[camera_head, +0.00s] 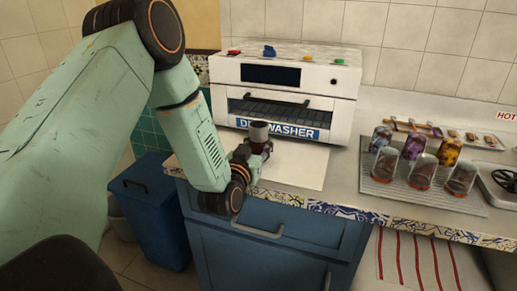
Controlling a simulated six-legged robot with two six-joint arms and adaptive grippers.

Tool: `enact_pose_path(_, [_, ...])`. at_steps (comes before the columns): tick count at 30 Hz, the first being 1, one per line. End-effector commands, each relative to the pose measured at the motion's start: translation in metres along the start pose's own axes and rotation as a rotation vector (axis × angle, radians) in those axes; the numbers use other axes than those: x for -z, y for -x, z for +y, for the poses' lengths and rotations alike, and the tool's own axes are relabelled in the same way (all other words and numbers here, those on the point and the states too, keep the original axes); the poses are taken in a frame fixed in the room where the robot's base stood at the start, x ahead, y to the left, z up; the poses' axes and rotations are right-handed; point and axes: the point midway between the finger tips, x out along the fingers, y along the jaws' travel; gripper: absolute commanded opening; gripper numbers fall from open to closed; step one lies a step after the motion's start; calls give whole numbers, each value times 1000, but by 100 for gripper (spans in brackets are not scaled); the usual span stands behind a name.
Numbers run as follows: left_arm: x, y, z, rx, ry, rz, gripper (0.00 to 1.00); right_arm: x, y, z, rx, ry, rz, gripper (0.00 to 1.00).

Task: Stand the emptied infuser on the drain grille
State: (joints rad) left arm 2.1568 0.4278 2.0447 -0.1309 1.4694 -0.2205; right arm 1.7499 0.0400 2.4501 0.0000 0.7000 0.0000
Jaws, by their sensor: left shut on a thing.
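My left gripper (256,150) is at the counter's front edge, before the dishwasher. It is shut on a small upright cylinder with a grey top and a dark reddish-brown lower part, which looks like the infuser (259,130). The fingers hide its lower end, and I cannot see inside it. The infuser is in front of the dishwasher's label, apart from the ribbed grey tray (377,187) at the right, which may be the drain grille. Several patterned glasses (421,172) stand on that tray. My right gripper is out of view.
The white dishwasher (345,110) stands at the back, with a dark rack (270,108) in its opening. Behind the glasses is a long tray (484,139) of small items. A blue bin (150,205) stands left of the cabinet.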

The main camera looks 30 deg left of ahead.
Motion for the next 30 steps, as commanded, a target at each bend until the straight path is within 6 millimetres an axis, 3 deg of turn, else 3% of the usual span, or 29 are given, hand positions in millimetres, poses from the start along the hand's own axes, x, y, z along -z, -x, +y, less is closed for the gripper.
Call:
enact_pose_path(13, [-7, 0, 0, 0, 1, 1, 8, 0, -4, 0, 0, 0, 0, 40])
enact_pose_path(14, [-7, 0, 0, 0, 1, 1, 41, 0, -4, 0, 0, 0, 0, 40])
enact_pose_path(15, [-7, 0, 0, 0, 1, 1, 44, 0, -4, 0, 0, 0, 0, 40])
enact_pose_path(21, [-6, 0, 0, 0, 1, 1, 61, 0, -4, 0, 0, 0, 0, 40])
enact_pose_path(30, [-6, 0, 0, 0, 1, 1, 62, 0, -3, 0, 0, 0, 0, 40])
